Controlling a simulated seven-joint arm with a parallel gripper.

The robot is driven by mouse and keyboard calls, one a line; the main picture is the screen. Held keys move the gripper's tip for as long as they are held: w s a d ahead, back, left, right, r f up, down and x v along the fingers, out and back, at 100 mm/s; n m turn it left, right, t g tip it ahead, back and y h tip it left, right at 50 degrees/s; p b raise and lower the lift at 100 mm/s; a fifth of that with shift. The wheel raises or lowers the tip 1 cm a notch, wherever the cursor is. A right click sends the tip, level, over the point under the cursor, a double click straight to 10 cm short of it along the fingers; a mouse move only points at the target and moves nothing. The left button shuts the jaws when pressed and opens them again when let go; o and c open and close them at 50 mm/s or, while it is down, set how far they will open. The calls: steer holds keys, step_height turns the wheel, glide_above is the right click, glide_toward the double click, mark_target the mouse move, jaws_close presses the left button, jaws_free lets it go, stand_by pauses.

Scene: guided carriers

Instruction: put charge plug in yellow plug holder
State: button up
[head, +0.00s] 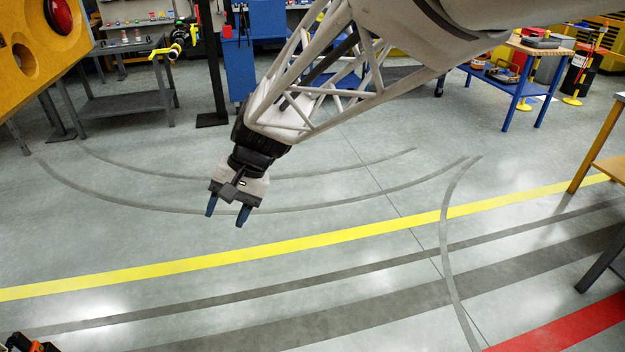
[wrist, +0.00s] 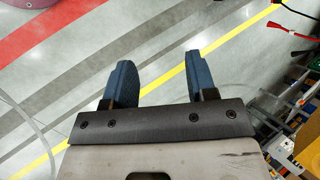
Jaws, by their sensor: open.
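My gripper (head: 226,214) hangs over the open floor with its two dark blue fingers apart and nothing between them. In the wrist view, the gripper (wrist: 158,70) also shows parted fingers with only floor beyond. A small yellow fitting with black, green and red parts (head: 176,46) stands at the upper left of the head view, well apart from my gripper. I cannot tell whether it is the plug holder or holds a plug. No charge plug can be made out for certain.
A yellow-orange panel with a red button (head: 38,55) fills the upper left. A grey workbench (head: 125,104) stands behind the fitting. A blue-legged table (head: 513,90) is at the upper right, and a wooden-topped table (head: 612,168) at the right edge.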

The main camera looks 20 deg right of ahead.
steer(key=s+d+r+t+h, duration=0.1)
steer(key=s+d+t+h, duration=0.1)
steer(key=s+d, duration=0.6)
steer(key=s+d+r+n+t+h, duration=0.1)
steer(key=s+d+h, duration=0.3)
steer(key=s+d, duration=0.4)
steer(key=d+t, duration=0.1)
steer(key=d, duration=0.4)
steer(key=shift+s+r+n, duration=0.25)
steer(key=shift+r+n, duration=0.05)
steer(key=shift+r, duration=0.05)
